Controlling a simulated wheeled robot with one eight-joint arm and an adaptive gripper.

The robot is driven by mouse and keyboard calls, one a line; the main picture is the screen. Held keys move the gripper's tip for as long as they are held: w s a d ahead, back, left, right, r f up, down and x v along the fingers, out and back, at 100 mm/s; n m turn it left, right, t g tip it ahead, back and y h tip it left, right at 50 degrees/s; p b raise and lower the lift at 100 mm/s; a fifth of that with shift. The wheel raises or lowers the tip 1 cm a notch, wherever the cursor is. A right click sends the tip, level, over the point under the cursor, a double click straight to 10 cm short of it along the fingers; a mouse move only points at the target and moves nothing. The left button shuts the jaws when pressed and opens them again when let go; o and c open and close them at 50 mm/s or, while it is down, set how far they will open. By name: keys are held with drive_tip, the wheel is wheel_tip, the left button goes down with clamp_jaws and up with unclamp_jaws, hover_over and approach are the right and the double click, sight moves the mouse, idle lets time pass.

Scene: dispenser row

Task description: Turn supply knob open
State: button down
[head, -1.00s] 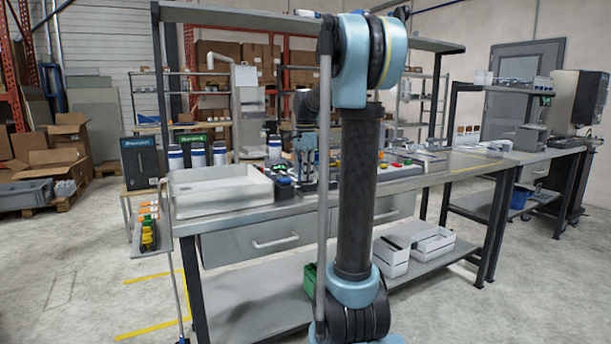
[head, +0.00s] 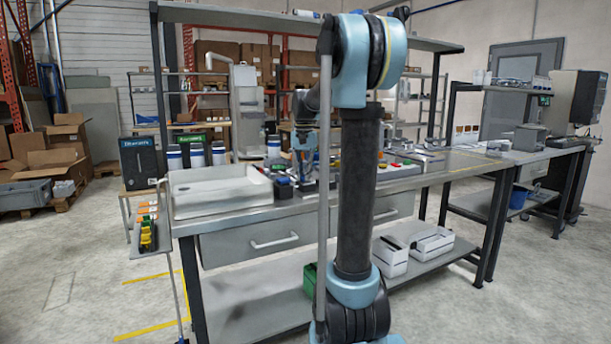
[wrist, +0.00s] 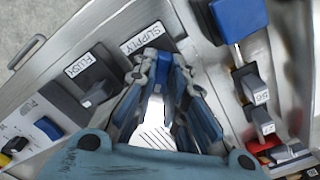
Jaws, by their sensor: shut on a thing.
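In the wrist view, the control panel carries a SUPPLY label (wrist: 142,38) at top middle. Directly below it my gripper (wrist: 161,70) is closed around the supply knob (wrist: 158,62), of which only a narrow blue part shows between the fingers. The fingers hide most of the knob and its base, so I cannot read its exact angle.
A FLUSH knob (wrist: 97,93) sits close to the left of my gripper. A blue block (wrist: 238,16) stands at upper right, with grey tagged switches (wrist: 255,90) below it. A white tray (head: 220,190) stands at the bench's left end.

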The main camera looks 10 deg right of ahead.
drive_tip(key=n, duration=0.4)
drive_tip(key=shift+w+a+n, duration=0.1)
drive_tip(key=shift+w+n, duration=0.05)
drive_tip(key=shift+n, duration=0.15)
drive_tip(key=n, duration=0.4)
drive_tip(key=shift+n, duration=0.3)
drive_tip(key=c, duration=1.6)
unclamp_jaws()
drive_tip(key=shift+r, duration=0.3)
wheel_tip(320, 180, up, 11)
